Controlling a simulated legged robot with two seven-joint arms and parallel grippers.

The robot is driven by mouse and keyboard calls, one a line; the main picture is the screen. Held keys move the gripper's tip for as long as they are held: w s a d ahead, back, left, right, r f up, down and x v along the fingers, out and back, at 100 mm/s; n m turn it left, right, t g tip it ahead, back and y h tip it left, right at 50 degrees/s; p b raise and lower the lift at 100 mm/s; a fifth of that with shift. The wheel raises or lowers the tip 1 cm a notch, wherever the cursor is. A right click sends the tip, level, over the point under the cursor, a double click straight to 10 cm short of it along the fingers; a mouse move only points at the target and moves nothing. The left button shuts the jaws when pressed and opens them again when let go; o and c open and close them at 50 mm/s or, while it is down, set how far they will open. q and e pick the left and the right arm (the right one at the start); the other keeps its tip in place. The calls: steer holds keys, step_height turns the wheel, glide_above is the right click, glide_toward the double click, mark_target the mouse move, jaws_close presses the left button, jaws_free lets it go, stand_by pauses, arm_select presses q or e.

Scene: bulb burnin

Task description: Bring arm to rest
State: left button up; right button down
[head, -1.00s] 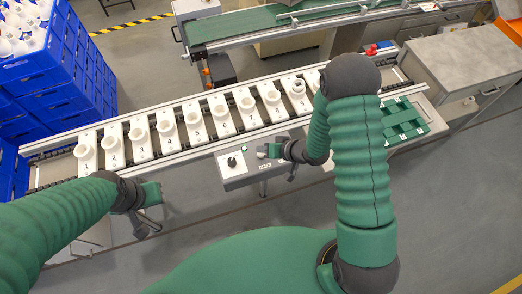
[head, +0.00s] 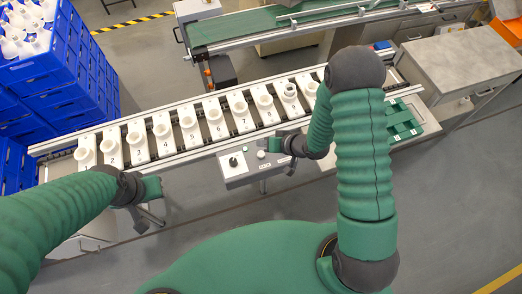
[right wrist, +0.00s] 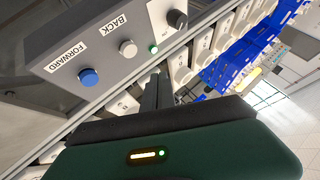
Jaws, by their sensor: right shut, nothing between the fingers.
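My right gripper (head: 275,146) is at the right end of the control panel (head: 235,172), in front of the conveyor. In the right wrist view its dark fingers (right wrist: 157,92) are together with nothing between them, near the panel's edge. I cannot tell their exact gap from the panel. My left gripper (head: 150,200) hangs over the floor in front of the conveyor's left part. It holds nothing that I can see, and its jaw opening is unclear.
The conveyor (head: 180,158) carries a row of numbered white holders. The panel bears a black knob, a green light, a blue FORWARD button (right wrist: 88,77) and a white BACK button (right wrist: 128,48). Blue crates (head: 85,85) stand at left, a grey cabinet (head: 452,62) at right.

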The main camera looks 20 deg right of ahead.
steer(key=shift+f, duration=0.1)
stand_by(0.5)
steer(key=s+d+r+n+g+h, duration=0.1)
steer(key=s+d+r+h, duration=0.15)
steer(key=r, duration=0.35)
steer(key=s+d+r+g+h, duration=0.1)
steer(key=s+d+r+h, duration=0.15)
steer(key=d+r, duration=0.2)
steer(key=s+a+r+g, duration=0.2)
steer(key=s+r, duration=0.3)
steer(key=s, duration=0.4)
steer(key=shift+g+h, duration=0.3)
steer(key=shift+a, duration=0.15)
stand_by(1.4)
